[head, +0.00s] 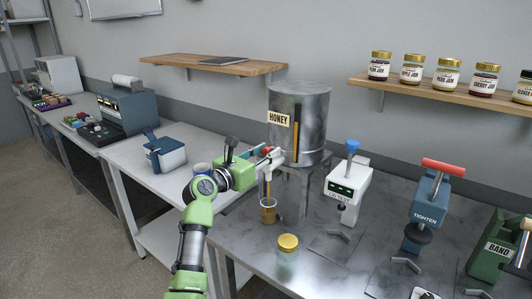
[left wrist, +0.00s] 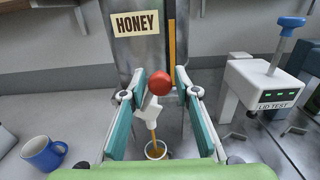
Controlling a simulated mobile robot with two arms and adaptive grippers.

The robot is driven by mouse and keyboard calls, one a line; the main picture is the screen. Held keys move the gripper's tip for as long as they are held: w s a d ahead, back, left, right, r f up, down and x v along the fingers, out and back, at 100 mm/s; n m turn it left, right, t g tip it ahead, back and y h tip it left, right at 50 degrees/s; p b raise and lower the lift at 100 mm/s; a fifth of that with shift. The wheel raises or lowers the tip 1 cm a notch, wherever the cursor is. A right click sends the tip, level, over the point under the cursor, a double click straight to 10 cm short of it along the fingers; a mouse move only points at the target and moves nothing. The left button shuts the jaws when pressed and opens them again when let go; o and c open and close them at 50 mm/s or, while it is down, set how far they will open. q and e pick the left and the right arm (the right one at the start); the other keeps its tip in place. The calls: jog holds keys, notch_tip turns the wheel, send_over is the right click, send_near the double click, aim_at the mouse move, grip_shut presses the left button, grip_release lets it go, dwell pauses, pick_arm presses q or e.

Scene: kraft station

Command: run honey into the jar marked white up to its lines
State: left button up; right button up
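The grey honey tank (head: 299,120) carries a HONEY label and an amber sight strip. Its white tap (head: 272,160) has a red knob (left wrist: 160,82) on its lever. An amber stream (left wrist: 153,135) runs from the spout into an open glass jar (head: 268,211), which stands upright below. Amber honey shows in the jar; its marking and lines are too small to read. My left gripper (head: 262,156) is at the tap. In the left wrist view its two fingers (left wrist: 160,108) stand apart on either side of the knob, with gaps. My right gripper is not in view.
A lid tester (head: 346,190), a TIGHTEN press (head: 428,198) and a green BAND device (head: 490,250) stand to the right. A blue mug (left wrist: 43,153) is left of the tap. Filled jars line the wall shelf (head: 450,93).

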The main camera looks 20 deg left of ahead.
pick_arm(q)
grip_shut()
jog(key=shift+d+f, duration=0.1)
jog(key=shift+s+d+f+m+p, duration=0.2)
jog(key=shift+d+f+m+p, duration=0.2)
jog(key=shift+m, duration=0.5)
jog(key=shift+s+d+f+m+b, duration=0.15)
jog(key=shift+d+f+m, duration=0.4)
jog(key=shift+m, duration=0.5)
jog(key=shift+s+d+f+m+b, duration=0.2)
jog(key=shift+d+f+m, duration=0.2)
jog(key=shift+f+m, duration=0.5)
jog(key=shift+s+d+f+m+b, duration=0.15)
jog(key=shift+d+f+m, duration=0.3)
jog(key=shift+m, duration=0.8)
jog(key=o, duration=0.5)
grip_release()
